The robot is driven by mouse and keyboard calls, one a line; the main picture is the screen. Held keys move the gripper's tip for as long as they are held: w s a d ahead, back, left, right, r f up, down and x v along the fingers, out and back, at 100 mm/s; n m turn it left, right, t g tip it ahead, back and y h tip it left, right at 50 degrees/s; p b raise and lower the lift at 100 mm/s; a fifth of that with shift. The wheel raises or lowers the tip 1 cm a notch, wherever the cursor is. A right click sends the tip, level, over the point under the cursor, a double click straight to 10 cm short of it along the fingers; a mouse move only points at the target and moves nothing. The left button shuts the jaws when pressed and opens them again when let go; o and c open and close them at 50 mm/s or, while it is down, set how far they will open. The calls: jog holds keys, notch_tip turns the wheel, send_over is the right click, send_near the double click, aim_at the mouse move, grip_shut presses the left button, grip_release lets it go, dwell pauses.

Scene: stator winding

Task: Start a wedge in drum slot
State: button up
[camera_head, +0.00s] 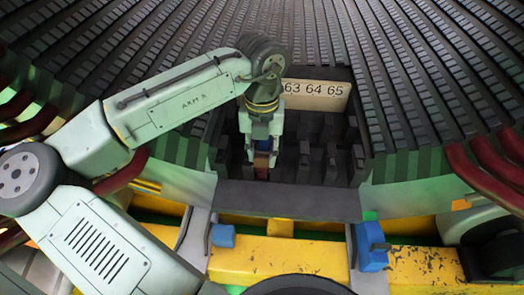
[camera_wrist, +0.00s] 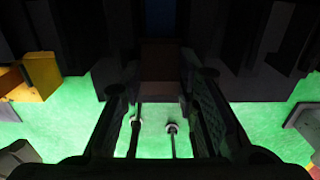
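The drum (camera_head: 170,70) is the broad dark ribbed surface across the back of the head view. Its slots run towards a dark recess in the middle, where a pale plate (camera_head: 316,92) reads 63 64 65. My gripper (camera_head: 262,168) points down at the left part of this recess. A small reddish-brown piece, perhaps the wedge, shows at its fingertips, with blue above it. In the wrist view a dim brown block (camera_wrist: 160,60) lies between the far ends of the two fingers. Shadow hides whether the fingers touch it. I cannot tell whether it is in a slot.
Dark upright blocks (camera_head: 310,160) stand in the recess, right of my gripper. A dark front ledge (camera_head: 290,202) closes it. Yellow beams (camera_head: 285,262) and blue blocks (camera_head: 371,246) lie below. Red cables (camera_head: 490,165) bulge at the right. A yellow block (camera_wrist: 40,75) shows left in the wrist view.

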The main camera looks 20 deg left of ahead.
jog(key=o, duration=0.5)
jog(key=shift+w, duration=0.15)
jog(key=shift+c, duration=0.2)
jog(key=shift+r, duration=0.1)
